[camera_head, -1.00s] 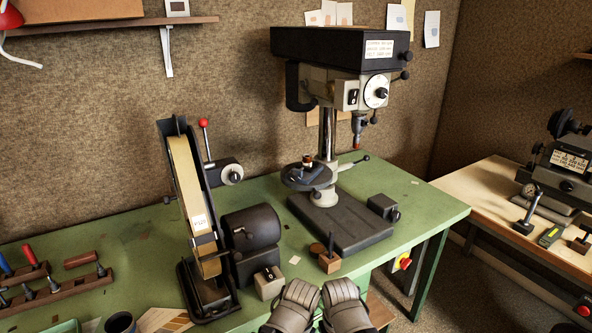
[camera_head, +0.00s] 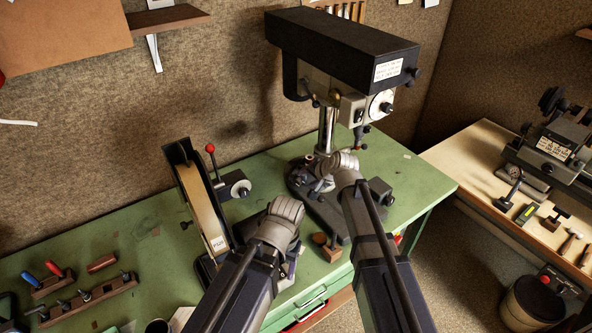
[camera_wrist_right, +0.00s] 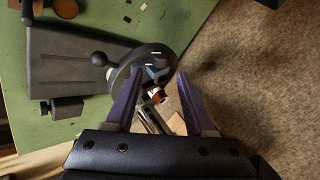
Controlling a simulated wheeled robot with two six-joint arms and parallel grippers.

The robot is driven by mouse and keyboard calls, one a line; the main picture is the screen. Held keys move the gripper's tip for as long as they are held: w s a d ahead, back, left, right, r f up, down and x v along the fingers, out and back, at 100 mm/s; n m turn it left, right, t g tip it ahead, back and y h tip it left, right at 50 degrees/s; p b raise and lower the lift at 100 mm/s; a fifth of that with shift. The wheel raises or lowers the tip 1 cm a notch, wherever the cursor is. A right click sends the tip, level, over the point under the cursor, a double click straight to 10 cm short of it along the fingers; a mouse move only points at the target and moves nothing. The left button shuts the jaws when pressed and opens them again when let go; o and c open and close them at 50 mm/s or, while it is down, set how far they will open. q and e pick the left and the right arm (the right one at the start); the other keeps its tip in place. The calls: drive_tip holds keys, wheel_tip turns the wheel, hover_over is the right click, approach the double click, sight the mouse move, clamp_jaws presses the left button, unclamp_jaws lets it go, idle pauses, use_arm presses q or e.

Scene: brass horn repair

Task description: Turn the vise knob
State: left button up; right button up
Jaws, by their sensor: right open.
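The round drill-press table (camera_wrist_right: 118,84) shows in the right wrist view. A small vise (camera_wrist_right: 147,72) sits on it, with a copper and white piece (camera_wrist_right: 156,96) at its near side. I cannot clearly make out the knob. My right gripper (camera_wrist_right: 160,74) is open, its two purple fingers either side of the vise area with nothing held. In the head view my right gripper (camera_head: 322,172) is over the drill-press table, hiding part of the vise. My left gripper (camera_head: 289,255) is low beside the belt grinder, its fingers mostly hidden behind my wrist.
The drill-press head (camera_head: 345,48) overhangs my right gripper. The belt grinder (camera_head: 196,203) stands near my left arm. A wooden block (camera_head: 327,246) sits at the bench's front. Tool racks (camera_head: 90,297) lie at the left of the green bench. A second bench (camera_head: 480,185) is at the right.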

sight(299, 181)
drive_tip(key=b+x, duration=0.6)
drive_tip(key=x, duration=0.2)
drive_tip(key=shift+r, duration=0.1)
drive_tip(key=shift+s, duration=0.1)
drive_tip(key=shift+c, duration=0.4)
clamp_jaws()
